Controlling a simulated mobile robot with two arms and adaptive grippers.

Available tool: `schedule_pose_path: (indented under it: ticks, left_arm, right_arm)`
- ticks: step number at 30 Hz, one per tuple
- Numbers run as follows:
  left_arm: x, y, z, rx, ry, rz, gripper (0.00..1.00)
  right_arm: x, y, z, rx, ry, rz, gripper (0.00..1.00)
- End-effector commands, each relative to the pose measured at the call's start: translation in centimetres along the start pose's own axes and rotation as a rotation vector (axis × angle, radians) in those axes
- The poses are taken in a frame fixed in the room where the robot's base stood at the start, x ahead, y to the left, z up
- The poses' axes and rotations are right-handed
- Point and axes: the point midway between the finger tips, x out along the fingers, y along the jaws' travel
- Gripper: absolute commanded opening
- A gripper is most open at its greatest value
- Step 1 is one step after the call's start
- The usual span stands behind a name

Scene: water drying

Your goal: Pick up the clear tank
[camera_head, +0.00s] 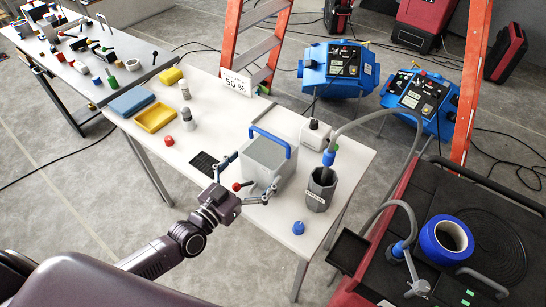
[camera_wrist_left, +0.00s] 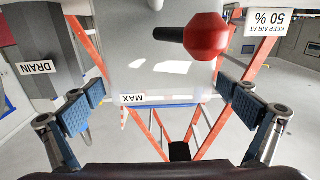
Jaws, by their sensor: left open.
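The clear tank (camera_head: 262,162), a greyish see-through box with a blue handle (camera_head: 273,141) on top, stands upright on the white table. In the left wrist view the clear tank (camera_wrist_left: 160,78) fills the upper middle, with a MAX label and a red-knobbed valve (camera_wrist_left: 205,36). My left gripper (camera_head: 247,178) is open at the tank's near side. In the left wrist view its fingers (camera_wrist_left: 163,103) are spread to either side of the tank, with gaps visible. My right gripper is not in view.
A grey hexagonal pot (camera_head: 319,192) with a hose stands right of the tank, and a blue cap (camera_head: 298,228) is nearer. A black grid (camera_head: 204,163) lies left. A yellow tray (camera_head: 155,117) is farther left. The front of the white table is mostly bare.

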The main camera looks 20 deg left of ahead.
Motion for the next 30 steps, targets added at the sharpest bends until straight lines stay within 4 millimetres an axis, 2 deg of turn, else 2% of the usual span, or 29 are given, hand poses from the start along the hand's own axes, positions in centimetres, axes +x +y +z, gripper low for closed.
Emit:
schedule_pose_path:
  ticks: [4,8,15,19,24,30]
  left_arm:
    - [1.6,0.0,-0.3,0.001,0.002,0.001,1.00]
    - [3.1,-0.1,-0.5,0.002,0.002,0.001,1.00]
    - [6.0,-0.1,-0.3,0.001,0.000,0.001,1.00]
    - [6.4,-0.1,-0.3,0.001,0.000,0.001,1.00]
    - [6.4,-0.1,-0.2,0.001,-0.001,0.001,1.00]
    - [6.4,-0.1,-0.3,0.001,-0.001,0.001,0.79]
  right_arm:
    - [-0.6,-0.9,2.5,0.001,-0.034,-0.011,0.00]
    - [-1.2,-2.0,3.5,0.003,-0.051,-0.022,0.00]
    - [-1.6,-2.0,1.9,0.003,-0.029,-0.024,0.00]
    - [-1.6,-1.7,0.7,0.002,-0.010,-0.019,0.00]
    - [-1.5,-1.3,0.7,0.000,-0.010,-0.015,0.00]
    - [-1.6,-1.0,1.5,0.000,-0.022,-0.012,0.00]
